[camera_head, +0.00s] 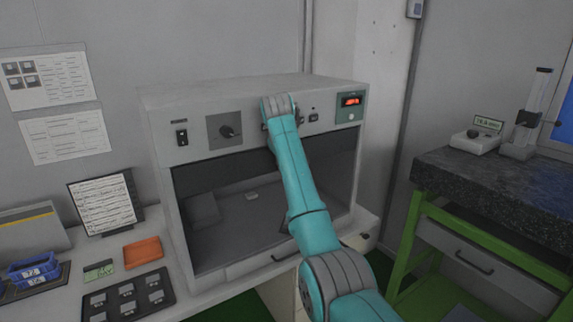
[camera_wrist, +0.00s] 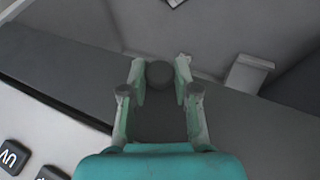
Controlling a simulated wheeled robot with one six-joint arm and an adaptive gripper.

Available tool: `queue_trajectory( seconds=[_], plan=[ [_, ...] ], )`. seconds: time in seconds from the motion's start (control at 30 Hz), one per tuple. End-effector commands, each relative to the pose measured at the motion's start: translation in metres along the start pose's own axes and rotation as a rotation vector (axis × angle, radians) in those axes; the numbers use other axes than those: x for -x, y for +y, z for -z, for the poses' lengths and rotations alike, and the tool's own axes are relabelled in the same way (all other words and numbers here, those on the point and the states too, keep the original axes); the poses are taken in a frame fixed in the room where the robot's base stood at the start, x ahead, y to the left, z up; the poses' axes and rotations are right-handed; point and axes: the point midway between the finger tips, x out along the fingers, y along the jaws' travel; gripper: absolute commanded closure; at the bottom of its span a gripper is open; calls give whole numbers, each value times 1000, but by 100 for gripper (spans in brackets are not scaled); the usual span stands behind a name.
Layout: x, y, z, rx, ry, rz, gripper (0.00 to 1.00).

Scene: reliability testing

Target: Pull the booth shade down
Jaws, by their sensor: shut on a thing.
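The booth (camera_head: 155,110) is a grey box with an open front and a control panel on top. Its shade (camera_head: 225,172) is a dark band across the top of the opening, with the space below it open. The shade also crosses the wrist view (camera_wrist: 60,65) as a dark grey strip. In the wrist view my gripper (camera_wrist: 160,75) has its two fingers on either side of a dark, rounded pull tab (camera_wrist: 159,74) at the shade's lower edge, shut on it. In the head view my arm hides the fingers and the tab.
The panel carries a black knob (camera_head: 229,131), switches and a red display (camera_head: 351,101). A dark-topped bench (camera_head: 480,190) with a green frame stands at the right. An orange tray (camera_head: 142,252), a blue bin (camera_head: 33,269) and a dark sample board (camera_head: 127,297) lie at the left.

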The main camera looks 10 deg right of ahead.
Motion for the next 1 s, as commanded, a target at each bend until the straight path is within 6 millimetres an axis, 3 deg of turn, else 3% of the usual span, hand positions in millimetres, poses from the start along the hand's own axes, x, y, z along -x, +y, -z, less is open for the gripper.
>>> queue_trajectory(
  seconds=[0.37,0.4,0.5,0.83,1.0],
  plan=[
    [0,0,0,1,-5,1,100],
    [0,0,0,1,-5,1,65],
    [0,0,0,1,-5,1,45],
    [2,0,0,1,-3,0,45],
    [19,0,1,1,-1,-1,45]
  ],
)
